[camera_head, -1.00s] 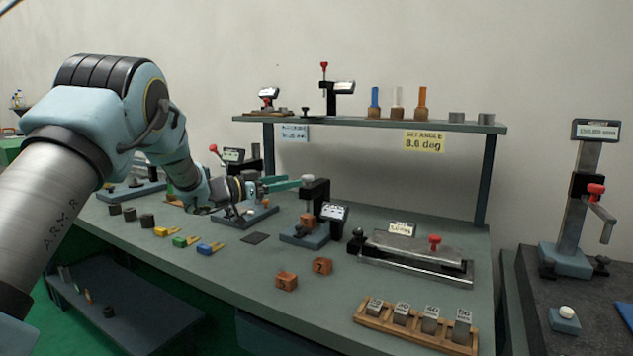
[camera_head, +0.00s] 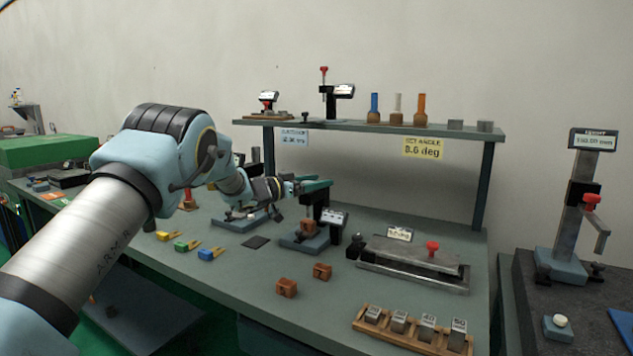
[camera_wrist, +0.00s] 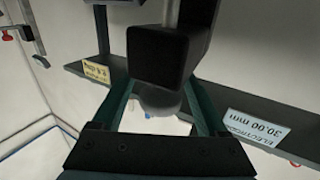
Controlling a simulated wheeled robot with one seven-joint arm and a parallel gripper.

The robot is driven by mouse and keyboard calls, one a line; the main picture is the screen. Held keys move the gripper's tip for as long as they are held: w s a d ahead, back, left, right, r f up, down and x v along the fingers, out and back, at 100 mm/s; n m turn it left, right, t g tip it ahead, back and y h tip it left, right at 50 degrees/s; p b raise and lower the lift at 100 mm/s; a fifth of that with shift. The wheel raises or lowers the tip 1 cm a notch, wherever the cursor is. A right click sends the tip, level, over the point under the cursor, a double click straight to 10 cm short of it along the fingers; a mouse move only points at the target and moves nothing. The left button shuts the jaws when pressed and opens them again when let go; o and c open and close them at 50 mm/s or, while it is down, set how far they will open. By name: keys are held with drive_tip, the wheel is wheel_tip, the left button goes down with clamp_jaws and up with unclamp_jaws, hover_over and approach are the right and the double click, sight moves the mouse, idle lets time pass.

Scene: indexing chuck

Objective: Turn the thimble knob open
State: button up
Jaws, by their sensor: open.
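The small gauge stand with a black column (camera_head: 318,208) and a blue-grey base (camera_head: 303,243) stands mid-bench. An orange-brown block (camera_head: 308,229) sits on its base. My gripper (camera_head: 316,187) is at the top of this stand, its green fingers level with the head. In the wrist view the open fingers (camera_wrist: 160,100) lie on either side of a grey round knob (camera_wrist: 160,98), which looks like the thimble knob. A black square block (camera_wrist: 162,58) of the stand hides part of it. I cannot tell whether the fingers touch the knob. In the head view the fingers hide the knob.
The stand's small display (camera_head: 334,218) is right of the column. The shelf (camera_head: 370,123) with flasks and gauges is behind and above. A sine-bar-like fixture (camera_head: 415,258) is to the right. Two orange-brown blocks (camera_head: 287,287) lie in front.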

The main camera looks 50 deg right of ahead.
clamp_jaws()
idle(0.5)
drive_tip(key=shift+w+f+t+b, duration=0.1)
drive_tip(key=shift+t+b, duration=0.2)
drive_tip(key=shift+b, duration=0.1)
